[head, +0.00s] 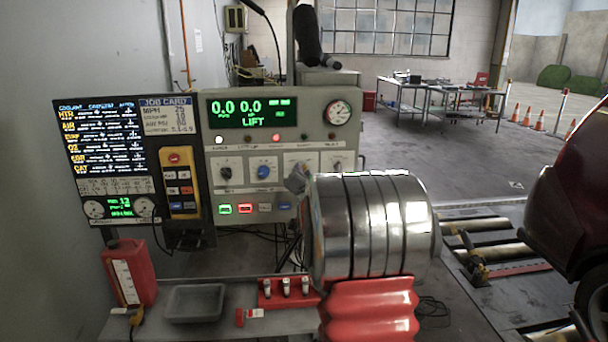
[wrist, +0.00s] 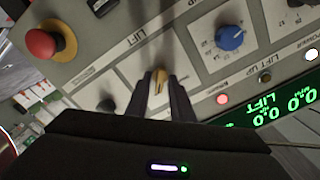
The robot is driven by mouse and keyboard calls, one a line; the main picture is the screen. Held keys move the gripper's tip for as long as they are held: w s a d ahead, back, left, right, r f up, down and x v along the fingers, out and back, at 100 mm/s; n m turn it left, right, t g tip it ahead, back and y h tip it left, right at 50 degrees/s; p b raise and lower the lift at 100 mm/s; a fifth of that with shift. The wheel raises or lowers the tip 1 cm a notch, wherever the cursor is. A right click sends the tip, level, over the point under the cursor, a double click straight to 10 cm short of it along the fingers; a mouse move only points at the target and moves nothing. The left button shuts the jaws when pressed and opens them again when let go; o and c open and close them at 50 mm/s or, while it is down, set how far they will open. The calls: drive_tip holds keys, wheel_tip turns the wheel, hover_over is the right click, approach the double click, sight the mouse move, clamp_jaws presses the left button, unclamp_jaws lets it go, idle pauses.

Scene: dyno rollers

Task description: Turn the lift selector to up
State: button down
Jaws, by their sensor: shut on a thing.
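The lift selector (wrist: 160,75) is a small tan knob on a pale plate marked LIFT in the wrist view. My gripper (wrist: 161,83) has its two dark fingers on either side of the knob and is shut on it. Which mark the knob points at cannot be read. The green display (head: 252,113) reads 0.0, 0.0 and LIFT.
A blue knob (wrist: 230,38) and a dark knob (wrist: 106,106) flank the selector. A red mushroom button (wrist: 41,43) is beyond it.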

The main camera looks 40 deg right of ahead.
drive_tip(key=shift+s+d, duration=0.2)
drive_tip(key=c, duration=1.9)
unclamp_jaws()
drive_tip(key=shift+r, duration=0.1)
drive_tip(key=shift+o, duration=0.3)
drive_tip(key=shift+a, duration=0.1)
drive_tip(key=v, duration=1.3)
drive_tip(key=shift+s+a, duration=0.25)
drive_tip(key=shift+a, duration=0.05)
